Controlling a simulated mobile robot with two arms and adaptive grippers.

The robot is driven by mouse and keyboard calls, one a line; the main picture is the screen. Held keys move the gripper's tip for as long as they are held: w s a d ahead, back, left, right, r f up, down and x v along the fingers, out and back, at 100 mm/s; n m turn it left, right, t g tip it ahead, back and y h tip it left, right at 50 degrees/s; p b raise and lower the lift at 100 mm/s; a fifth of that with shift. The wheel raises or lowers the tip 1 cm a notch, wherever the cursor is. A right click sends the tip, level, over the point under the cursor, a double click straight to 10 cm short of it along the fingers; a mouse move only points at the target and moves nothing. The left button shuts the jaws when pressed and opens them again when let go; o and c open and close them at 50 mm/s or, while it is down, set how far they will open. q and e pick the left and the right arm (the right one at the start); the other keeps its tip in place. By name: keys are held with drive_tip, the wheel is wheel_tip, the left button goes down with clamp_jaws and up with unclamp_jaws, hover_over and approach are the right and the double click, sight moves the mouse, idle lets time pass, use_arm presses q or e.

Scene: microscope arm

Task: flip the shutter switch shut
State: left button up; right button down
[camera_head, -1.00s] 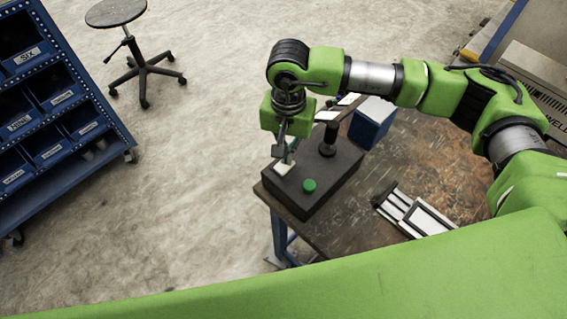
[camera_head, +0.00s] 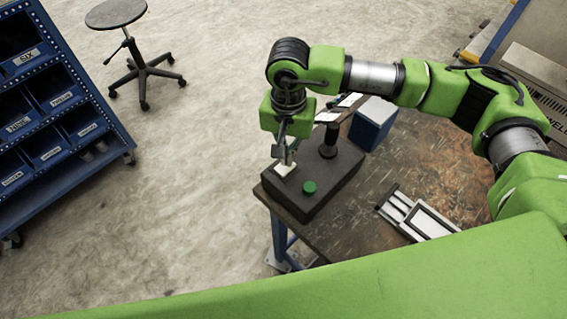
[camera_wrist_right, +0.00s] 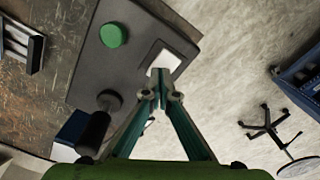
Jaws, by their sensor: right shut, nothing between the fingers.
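A dark grey box (camera_head: 322,190) stands on the near left corner of the workbench. On its top are a white rocker-like switch plate (camera_head: 284,168), a green round button (camera_head: 309,187) and a black upright knob (camera_head: 328,140). My right gripper (camera_head: 287,160) points down at the white switch, its fingertips at or just above it. In the right wrist view the shut, empty fingertips (camera_wrist_right: 160,76) overlap the near edge of the white switch (camera_wrist_right: 165,60). I cannot tell whether they touch it or how it is tilted. My left gripper is not in view.
A blue box (camera_head: 371,123) stands behind the grey box on the workbench (camera_head: 372,220). A blue bin rack (camera_head: 60,120) and a stool (camera_head: 130,40) stand on the floor at left.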

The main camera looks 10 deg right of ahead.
drive_tip(key=shift+r+p, duration=0.75)
drive_tip(key=shift+r, duration=2.25)
